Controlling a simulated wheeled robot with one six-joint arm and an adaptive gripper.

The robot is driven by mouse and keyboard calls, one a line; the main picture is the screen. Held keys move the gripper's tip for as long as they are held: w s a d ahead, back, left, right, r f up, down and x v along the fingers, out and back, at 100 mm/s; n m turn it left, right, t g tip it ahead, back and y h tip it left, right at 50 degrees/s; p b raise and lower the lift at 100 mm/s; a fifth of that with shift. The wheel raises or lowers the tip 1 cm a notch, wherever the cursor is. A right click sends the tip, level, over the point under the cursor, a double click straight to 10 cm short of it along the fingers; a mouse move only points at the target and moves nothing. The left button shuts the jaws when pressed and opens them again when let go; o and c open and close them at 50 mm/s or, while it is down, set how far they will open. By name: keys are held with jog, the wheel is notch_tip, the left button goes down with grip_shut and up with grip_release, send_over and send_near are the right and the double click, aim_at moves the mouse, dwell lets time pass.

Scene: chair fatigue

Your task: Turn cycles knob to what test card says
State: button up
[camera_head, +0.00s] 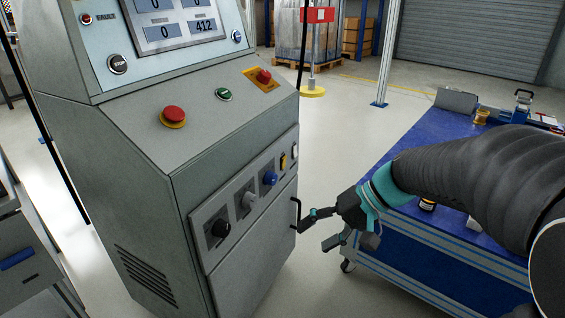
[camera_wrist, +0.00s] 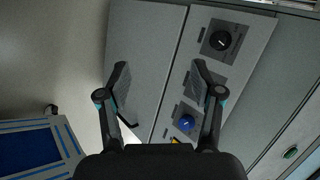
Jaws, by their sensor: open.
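The grey control cabinet (camera_head: 150,190) has a strip of three knobs low on its sloping front: a black knob (camera_head: 219,229), a grey knob (camera_head: 248,199) and a blue knob (camera_head: 270,178). Their labels are too small to read, so I cannot tell which is the cycles knob. My gripper (camera_head: 316,231) is open and empty, to the right of the strip and apart from it. In the wrist view the black knob (camera_wrist: 221,40) and blue knob (camera_wrist: 186,123) show beyond my gripper (camera_wrist: 160,72); the right finger covers the grey knob. I cannot identify a test card.
A cabinet handle (camera_head: 296,214) is close to my fingers. Red buttons (camera_head: 173,115) and a display (camera_head: 175,25) reading 412 are above the knobs. A blue-topped cart (camera_head: 425,135) with several items stands at the right. Open floor (camera_head: 335,120) lies between cabinet and cart.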

jog(key=w+f+m+y, duration=0.1)
jog(key=w+y, duration=0.4)
jog(key=w, duration=0.6)
jog(key=m+t+y, duration=0.1)
jog(key=t+y, duration=0.3)
send_near(275, 180)
jog(key=shift+m+t, duration=0.3)
jog(key=p+x, duration=0.2)
jog(key=x, duration=0.7)
jog(key=shift+s, duration=0.1)
jog(key=c, duration=1.1)
